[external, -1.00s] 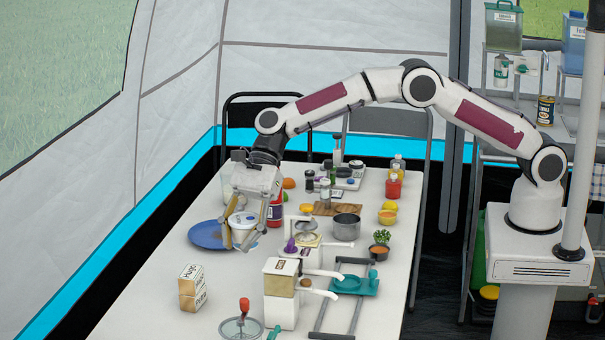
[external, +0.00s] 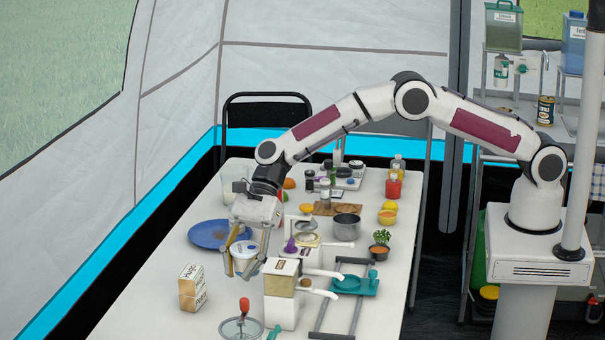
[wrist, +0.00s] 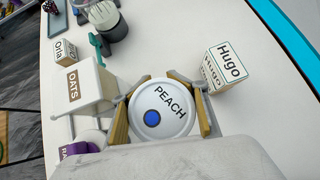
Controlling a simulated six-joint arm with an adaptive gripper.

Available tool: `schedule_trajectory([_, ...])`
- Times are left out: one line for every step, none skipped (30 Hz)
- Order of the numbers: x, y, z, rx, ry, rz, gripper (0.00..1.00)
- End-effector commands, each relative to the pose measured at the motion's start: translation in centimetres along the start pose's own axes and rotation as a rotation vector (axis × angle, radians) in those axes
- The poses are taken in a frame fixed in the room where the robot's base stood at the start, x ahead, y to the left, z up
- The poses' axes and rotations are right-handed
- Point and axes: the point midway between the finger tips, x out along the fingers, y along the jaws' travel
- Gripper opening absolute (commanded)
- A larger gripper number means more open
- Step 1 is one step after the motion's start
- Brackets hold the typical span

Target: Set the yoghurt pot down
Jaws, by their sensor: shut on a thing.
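The yoghurt pot (external: 244,250) is white with a pale lid. In the wrist view its lid (wrist: 172,119) reads PEACH and has a blue dot. My gripper (external: 245,264) is shut on the pot, with one wooden-faced finger on each side of it. It hangs over the white table (external: 150,300), in front of the blue plate (external: 207,235). I cannot tell whether the pot's base touches the table. The gripper also shows in the wrist view (wrist: 163,105).
A Hugo box (external: 191,288) stands front left of the pot. Bare table lies between the Hugo box and the dispenser.

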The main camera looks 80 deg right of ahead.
Motion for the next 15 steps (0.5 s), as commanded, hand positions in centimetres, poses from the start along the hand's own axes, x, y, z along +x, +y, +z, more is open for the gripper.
schedule_trajectory([0.3, 0.0, -0.3, 0.002, 0.001, 0.001, 0.07])
schedule_trajectory([0.6, 0.0, -0.6, 0.002, 0.001, 0.002, 0.07])
schedule_trajectory([0.9, 0.1, -0.9, 0.002, 0.001, 0.002, 0.07])
schedule_trajectory([1.1, 0.1, -1.2, 0.002, 0.002, 0.002, 0.07])
schedule_trajectory([1.4, 0.1, -1.4, 0.002, 0.001, 0.002, 0.07])
schedule_trajectory([1.6, 0.0, -1.7, 0.002, 0.001, 0.001, 0.07])
schedule_trajectory([1.8, 0.0, -1.9, 0.002, 0.001, 0.000, 0.07])
schedule_trajectory([2.0, 0.0, -2.1, 0.002, 0.000, 0.000, 0.07])
schedule_trajectory([2.3, 0.0, -2.3, 0.002, 0.000, 0.000, 0.07])
schedule_trajectory([2.4, 0.0, -2.4, 0.001, 0.001, 0.000, 0.07])
schedule_trajectory([2.5, 0.0, -2.5, 0.000, 0.000, 0.000, 0.07])
schedule_trajectory([2.5, 0.0, -2.5, 0.000, 0.000, 0.000, 0.07])
schedule_trajectory([2.5, 0.0, -2.6, 0.000, 0.000, -0.001, 0.07])
schedule_trajectory([2.5, 0.0, -2.6, 0.000, 0.000, -0.001, 0.07])
schedule_trajectory([2.5, 0.0, -2.5, 0.000, 0.000, -0.001, 0.07])
